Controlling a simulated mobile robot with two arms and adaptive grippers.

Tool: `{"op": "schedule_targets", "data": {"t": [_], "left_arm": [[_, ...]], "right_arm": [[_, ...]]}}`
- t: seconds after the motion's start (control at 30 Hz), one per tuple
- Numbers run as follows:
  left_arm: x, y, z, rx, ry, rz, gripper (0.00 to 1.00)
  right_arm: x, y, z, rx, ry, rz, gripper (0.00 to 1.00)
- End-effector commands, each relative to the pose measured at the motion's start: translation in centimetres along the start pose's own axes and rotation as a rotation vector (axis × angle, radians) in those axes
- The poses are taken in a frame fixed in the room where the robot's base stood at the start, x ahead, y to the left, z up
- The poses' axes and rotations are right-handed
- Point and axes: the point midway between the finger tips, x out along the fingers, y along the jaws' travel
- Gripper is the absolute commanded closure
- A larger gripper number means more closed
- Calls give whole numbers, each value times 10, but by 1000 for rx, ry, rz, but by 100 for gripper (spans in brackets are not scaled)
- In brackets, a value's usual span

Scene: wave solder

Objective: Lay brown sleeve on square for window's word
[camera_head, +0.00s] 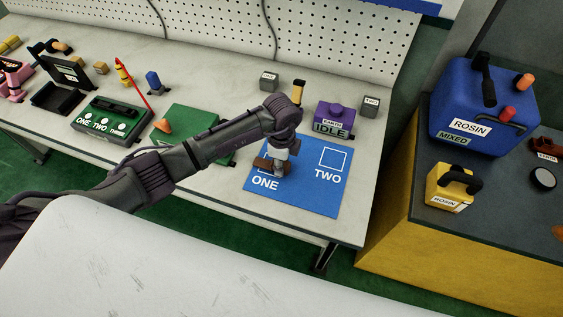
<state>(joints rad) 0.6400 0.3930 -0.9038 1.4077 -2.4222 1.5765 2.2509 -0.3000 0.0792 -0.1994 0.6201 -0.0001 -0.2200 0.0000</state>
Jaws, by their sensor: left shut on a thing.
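My left gripper (277,170) is shut on the brown sleeve (262,162) over the blue mat (308,199). The sleeve is at the square marked ONE, partly covered by my gripper; I cannot tell if it touches the mat. That square is mostly hidden by the gripper and sleeve. The square marked TWO (333,159) is empty, to the right. Behind the mat stands a purple device (336,112) whose window reads IDLE (331,129). My right gripper is not in view.
Small grey blocks (269,81) (370,106) stand behind, the right one labelled TWO. A blue ROSIN container (484,105) and yellow can (450,188) stand on the right cabinet. The mat's right part is free.

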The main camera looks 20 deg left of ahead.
Motion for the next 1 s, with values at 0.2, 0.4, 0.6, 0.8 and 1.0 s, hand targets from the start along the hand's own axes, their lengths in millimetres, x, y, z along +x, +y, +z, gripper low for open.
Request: {"op": "schedule_targets", "data": {"t": [0.2, 0.4, 0.6, 0.8, 1.0], "left_arm": [[4, 0, 0, 0, 0, 0, 100], [6, 0, 0, 0, 0, 0, 60], [6, 0, 0, 0, 0, 0, 38], [6, 0, 0, 0, 0, 1, 38], [4, 0, 0, 0, 0, 0, 38]], "right_arm": [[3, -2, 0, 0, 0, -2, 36], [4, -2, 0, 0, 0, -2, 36], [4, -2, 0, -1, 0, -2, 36], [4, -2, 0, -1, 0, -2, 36], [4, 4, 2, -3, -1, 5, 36]]}}
